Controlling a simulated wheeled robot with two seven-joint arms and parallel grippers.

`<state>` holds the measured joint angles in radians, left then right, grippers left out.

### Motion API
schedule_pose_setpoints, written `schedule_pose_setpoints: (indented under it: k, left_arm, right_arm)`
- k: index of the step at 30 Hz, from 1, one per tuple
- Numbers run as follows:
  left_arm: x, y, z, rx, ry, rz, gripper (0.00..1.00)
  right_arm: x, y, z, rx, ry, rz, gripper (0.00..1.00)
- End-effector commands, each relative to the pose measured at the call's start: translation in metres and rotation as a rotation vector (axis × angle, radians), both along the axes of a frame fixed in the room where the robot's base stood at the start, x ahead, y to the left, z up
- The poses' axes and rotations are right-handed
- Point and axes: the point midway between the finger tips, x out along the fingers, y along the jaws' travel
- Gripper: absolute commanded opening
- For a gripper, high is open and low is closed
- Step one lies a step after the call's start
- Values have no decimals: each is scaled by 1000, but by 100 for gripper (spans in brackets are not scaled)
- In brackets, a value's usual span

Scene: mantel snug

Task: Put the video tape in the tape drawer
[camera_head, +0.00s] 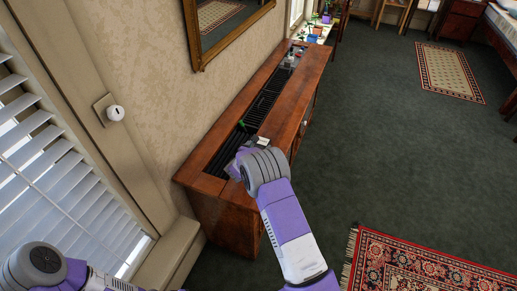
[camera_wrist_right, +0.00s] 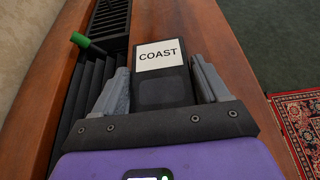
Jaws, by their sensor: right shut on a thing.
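The video tape (camera_wrist_right: 164,89) is black with a white label reading COAST. It sits between the grey fingers of my right gripper (camera_wrist_right: 162,82), which is shut on it, over the top of a long wooden cabinet (camera_wrist_right: 222,50). In the head view the tape's pale label (camera_head: 263,141) shows just beyond my right gripper (camera_head: 241,161), at the cabinet's near end. I cannot tell which part is the tape drawer. My left arm shows at the lower left, but its gripper is not visible.
A dark slatted channel (camera_head: 264,101) runs along the cabinet top. A green-ended peg (camera_wrist_right: 80,40) stands out left of the tape. Small items (camera_head: 291,56) stand at the far end. A patterned rug (camera_head: 420,268) lies on the open green floor, right. Blinds (camera_head: 48,165) are close on the left.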

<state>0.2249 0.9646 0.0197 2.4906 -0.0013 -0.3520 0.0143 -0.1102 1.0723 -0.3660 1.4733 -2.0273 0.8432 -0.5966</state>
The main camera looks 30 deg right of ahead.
Motion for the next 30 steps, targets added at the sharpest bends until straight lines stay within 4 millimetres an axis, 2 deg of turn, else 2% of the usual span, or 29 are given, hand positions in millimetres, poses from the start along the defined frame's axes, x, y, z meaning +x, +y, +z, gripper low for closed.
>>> schedule_pose_setpoints:
  k: [8,9,13,25,30]
  left_arm:
    - [0,0,-5,0,0,0,43]
    - [0,0,-3,0,0,0,43]
    - [0,0,-3,0,0,0,43]
    - [0,0,4,0,0,0,43]
    - [0,0,11,0,0,0,43]
  right_arm:
    - [0,0,-4,-1,-1,0,41]
    - [0,0,-3,0,0,0,80]
    - [0,0,-2,0,0,0,100]
    - [0,0,4,0,0,0,100]
    - [-18,22,16,0,2,4,100]
